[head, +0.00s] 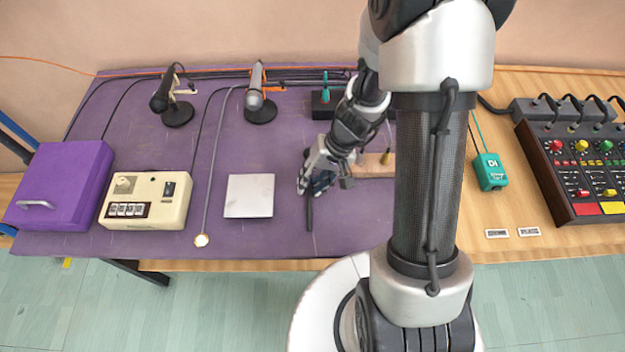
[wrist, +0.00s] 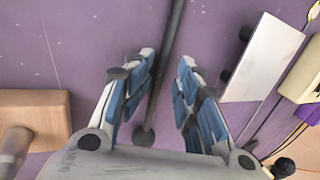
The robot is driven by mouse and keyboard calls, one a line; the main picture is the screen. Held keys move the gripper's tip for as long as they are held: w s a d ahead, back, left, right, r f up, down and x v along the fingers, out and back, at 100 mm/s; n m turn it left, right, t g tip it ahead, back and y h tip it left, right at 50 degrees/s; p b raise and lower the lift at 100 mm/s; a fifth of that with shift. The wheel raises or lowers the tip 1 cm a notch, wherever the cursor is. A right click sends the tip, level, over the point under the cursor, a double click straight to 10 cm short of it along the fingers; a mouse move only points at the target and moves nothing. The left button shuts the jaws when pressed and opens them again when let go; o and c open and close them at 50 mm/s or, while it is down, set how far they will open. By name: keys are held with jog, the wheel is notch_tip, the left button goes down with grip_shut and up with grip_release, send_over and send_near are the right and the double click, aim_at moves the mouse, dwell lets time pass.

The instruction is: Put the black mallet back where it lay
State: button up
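The black mallet (head: 309,215) lies on the purple cloth, its length running from front to back between the white square plate (head: 249,196) and the wooden block (head: 376,166). The fingers are spread, with a gap on either side of the shaft. How high they are above the cloth is hard to tell.
A cream box (head: 146,201) and a purple case (head: 60,186) stand at the left. Two microphones (head: 177,108) (head: 260,105) stand behind, with cables across the cloth. A teal box (head: 490,171) and a mixer (head: 580,165) are at the right. Bare cloth lies around the mallet.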

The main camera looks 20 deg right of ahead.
jog(key=v, duration=1.2)
jog(key=s+a+r+n+t+h, duration=0.1)
jog(key=s+a+r+t+h, duration=0.1)
jog(key=s+r, duration=0.5)
jog(key=s+a+r+n+t+h, duration=0.2)
jog(key=s+r, duration=0.5)
jog(key=r, duration=0.2)
jog(key=shift+s+a+r, duration=0.15)
jog(key=shift+s+a, duration=0.05)
